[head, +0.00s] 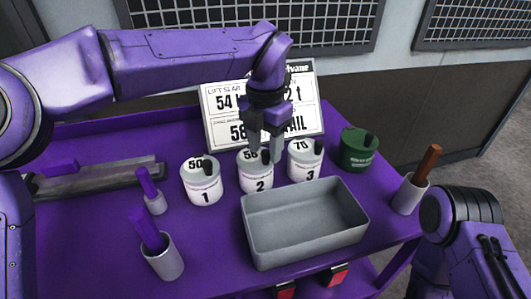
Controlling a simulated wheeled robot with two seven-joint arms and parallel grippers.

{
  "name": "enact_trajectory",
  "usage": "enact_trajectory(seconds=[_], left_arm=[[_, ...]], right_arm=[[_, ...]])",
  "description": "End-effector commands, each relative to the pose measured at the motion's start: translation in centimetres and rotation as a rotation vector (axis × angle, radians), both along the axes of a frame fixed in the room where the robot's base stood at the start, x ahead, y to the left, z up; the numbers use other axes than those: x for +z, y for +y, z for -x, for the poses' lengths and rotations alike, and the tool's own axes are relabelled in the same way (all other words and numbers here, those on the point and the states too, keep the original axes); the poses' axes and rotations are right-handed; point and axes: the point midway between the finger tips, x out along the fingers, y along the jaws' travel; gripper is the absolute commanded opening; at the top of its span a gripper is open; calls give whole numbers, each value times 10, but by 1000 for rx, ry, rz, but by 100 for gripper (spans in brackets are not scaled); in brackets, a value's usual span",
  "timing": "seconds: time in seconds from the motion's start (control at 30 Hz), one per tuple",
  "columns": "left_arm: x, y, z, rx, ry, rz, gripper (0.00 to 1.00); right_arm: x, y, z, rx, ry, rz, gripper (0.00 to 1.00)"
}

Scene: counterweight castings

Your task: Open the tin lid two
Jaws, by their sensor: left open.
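Tin two (257,180) is a white tin marked 2, standing in the middle of a row on the purple table. Its light lid (247,155) has a dark upright knob (265,157) and is on the tin. My left gripper (264,155) is open, pointing down just over this lid, with its fingertips close to the knob. I cannot tell whether they touch it. The gripper hides part of the lid. My right arm shows at the lower right, but its gripper is out of view.
Tin one (203,187) and tin three (304,164) flank tin two closely. A grey tray (305,240) sits in front. A green tin (357,153) stands right, a sign (222,125) behind. Cups (163,260) with purple handles stand left, another cup (409,195) right.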

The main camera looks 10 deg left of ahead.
Motion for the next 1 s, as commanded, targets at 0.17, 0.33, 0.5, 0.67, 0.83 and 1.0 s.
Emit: enact_trajectory(seconds=[0.17, 0.33, 0.5, 0.67, 0.83, 1.0], left_arm=[[-16, 0, 0, 0, 0, 1, 48], [-18, 0, 0, 0, -2, 1, 48], [-18, 0, 0, 0, -1, 1, 18], [-18, 0, 0, 0, -1, 1, 0], [-14, 0, 0, 0, 11, 5, 0], [-4, 1, -3, 1, 65, 27, 0]], right_arm=[[-1, 0, 0, 0, 0, 0, 43], [-1, 0, 0, 0, 0, 0, 43], [-1, 0, 0, 0, 0, 0, 43], [-1, 0, 0, 0, 0, 0, 43], [6, 0, 0, 0, 0, 0, 43], [34, 0, 0, 0, 0, 0, 43]])
